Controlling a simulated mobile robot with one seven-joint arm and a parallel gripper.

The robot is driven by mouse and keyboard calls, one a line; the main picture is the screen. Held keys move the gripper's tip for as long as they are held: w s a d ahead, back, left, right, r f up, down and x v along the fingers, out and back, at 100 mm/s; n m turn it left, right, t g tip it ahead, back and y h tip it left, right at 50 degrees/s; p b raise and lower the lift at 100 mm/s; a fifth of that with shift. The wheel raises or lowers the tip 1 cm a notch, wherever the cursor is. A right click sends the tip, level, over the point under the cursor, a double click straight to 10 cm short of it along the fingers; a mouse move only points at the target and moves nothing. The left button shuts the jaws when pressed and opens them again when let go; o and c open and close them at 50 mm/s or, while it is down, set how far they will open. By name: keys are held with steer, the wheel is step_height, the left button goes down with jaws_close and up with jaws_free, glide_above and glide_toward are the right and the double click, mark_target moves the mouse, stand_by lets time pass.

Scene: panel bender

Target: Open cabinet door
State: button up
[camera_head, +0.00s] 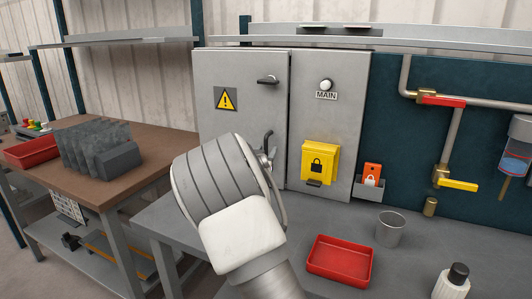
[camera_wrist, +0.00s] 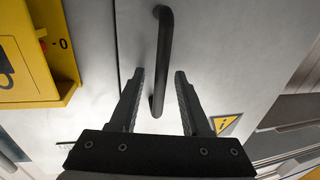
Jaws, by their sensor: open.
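The grey metal cabinet has a left door (camera_head: 238,120) that looks closed, with a yellow warning triangle (camera_head: 226,99) on it. A black bar handle (camera_wrist: 165,42) is on this door near the seam; in the head view it shows just above my wrist (camera_head: 268,139). In the head view my wrist hides most of the gripper.
On the grey bench below are a red tray (camera_head: 340,258), a metal cup (camera_head: 390,229) and a white bottle (camera_head: 452,283). A brown-topped table (camera_head: 75,173) stands left of the cabinet.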

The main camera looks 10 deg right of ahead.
steer(key=shift+c, duration=0.3)
jaws_close()
stand_by(1.2)
